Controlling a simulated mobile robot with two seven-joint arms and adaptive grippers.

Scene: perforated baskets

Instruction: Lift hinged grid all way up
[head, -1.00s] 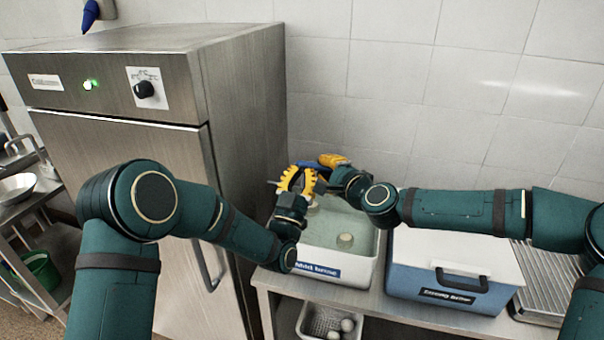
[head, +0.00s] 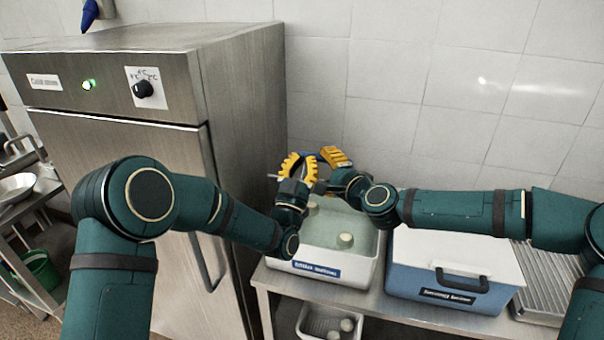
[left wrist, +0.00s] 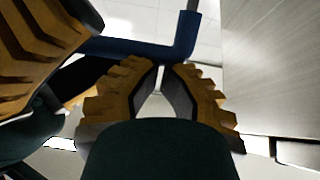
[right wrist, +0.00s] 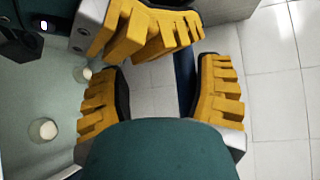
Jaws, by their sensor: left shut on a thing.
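A blue handle bar (head: 309,155), which I take to be part of the hinged grid, is above the back of a white basin (head: 372,275). In the left wrist view the blue bar (left wrist: 187,38) bends in an L at the fingertips. My left gripper (head: 300,167) is shut on it; the exact contact is partly hidden. My right gripper (head: 335,157) is close beside it. In the right wrist view its fingers (right wrist: 160,85) stand apart, with the blue bar (right wrist: 185,75) showing between them, nearer the right finger. The grid's mesh cannot be made out.
The basin holds greenish liquid and pale round pieces (head: 345,240). A tall steel cabinet (head: 245,120) stands close left of my left gripper. A blue cooler box (head: 440,285) with a white lid is right of the basin. A tiled wall (head: 440,80) is behind.

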